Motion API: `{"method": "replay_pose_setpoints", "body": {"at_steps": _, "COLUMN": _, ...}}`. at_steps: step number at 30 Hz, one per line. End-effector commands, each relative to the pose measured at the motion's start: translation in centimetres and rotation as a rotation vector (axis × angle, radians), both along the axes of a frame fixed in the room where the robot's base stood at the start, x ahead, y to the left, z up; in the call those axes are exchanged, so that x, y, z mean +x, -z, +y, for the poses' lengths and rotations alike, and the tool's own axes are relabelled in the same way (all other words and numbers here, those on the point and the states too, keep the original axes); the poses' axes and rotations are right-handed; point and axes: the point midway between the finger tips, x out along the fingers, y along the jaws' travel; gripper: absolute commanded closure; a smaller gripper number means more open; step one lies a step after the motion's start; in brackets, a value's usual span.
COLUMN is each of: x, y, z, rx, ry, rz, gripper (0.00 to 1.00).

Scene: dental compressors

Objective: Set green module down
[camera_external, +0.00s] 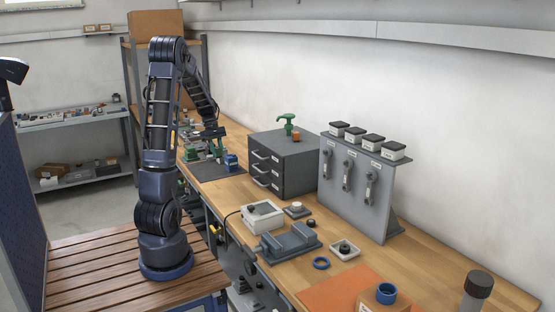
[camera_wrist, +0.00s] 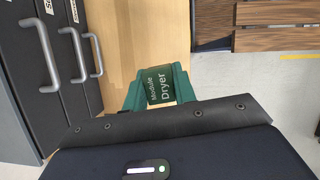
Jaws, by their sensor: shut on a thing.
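The green module (camera_wrist: 158,87), labelled "Module Dryer", shows just beyond the dark body of my gripper in the wrist view. Its lower part is hidden by the gripper body. In the external view my gripper (camera_external: 217,143) points down over the far part of the wooden bench, left of the drawer cabinet. It is shut on the green module, which shows only small and partly covered there. I cannot tell whether the module touches the surface below.
The grey drawer cabinet (camera_external: 283,160) stands close by, its handles (camera_wrist: 73,55) protruding on the left of the wrist view. A dark mat (camera_external: 215,170) and a blue part (camera_external: 231,162) lie near my gripper. A vise (camera_external: 290,243) and small boxes occupy the nearer bench.

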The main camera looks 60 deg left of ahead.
Motion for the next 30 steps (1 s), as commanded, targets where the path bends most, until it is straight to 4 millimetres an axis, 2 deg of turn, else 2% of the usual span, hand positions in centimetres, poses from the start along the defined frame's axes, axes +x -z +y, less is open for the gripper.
{"method": "replay_pose_setpoints", "body": {"at_steps": 7, "x": 0.1, "y": -0.9, "z": 0.5, "rx": 0.001, "ry": -0.017, "rz": 0.000, "gripper": 0.96}}
{"method": "replay_pose_setpoints", "body": {"at_steps": 11, "x": 0.7, "y": -0.9, "z": 2.9, "rx": 0.002, "ry": -0.111, "rz": 0.000, "gripper": 0.96}}
{"method": "replay_pose_setpoints", "body": {"at_steps": 14, "x": 1.5, "y": -1.0, "z": 6.3, "rx": 0.002, "ry": -0.248, "rz": 0.000, "gripper": 0.96}}
{"method": "replay_pose_setpoints", "body": {"at_steps": 21, "x": 2.9, "y": -1.1, "z": 16.7, "rx": 0.002, "ry": -0.663, "rz": 0.000, "gripper": 0.96}}
{"method": "replay_pose_setpoints", "body": {"at_steps": 30, "x": 2.7, "y": -1.3, "z": 29.2, "rx": 0.003, "ry": -1.152, "rz": 0.000, "gripper": 0.96}}
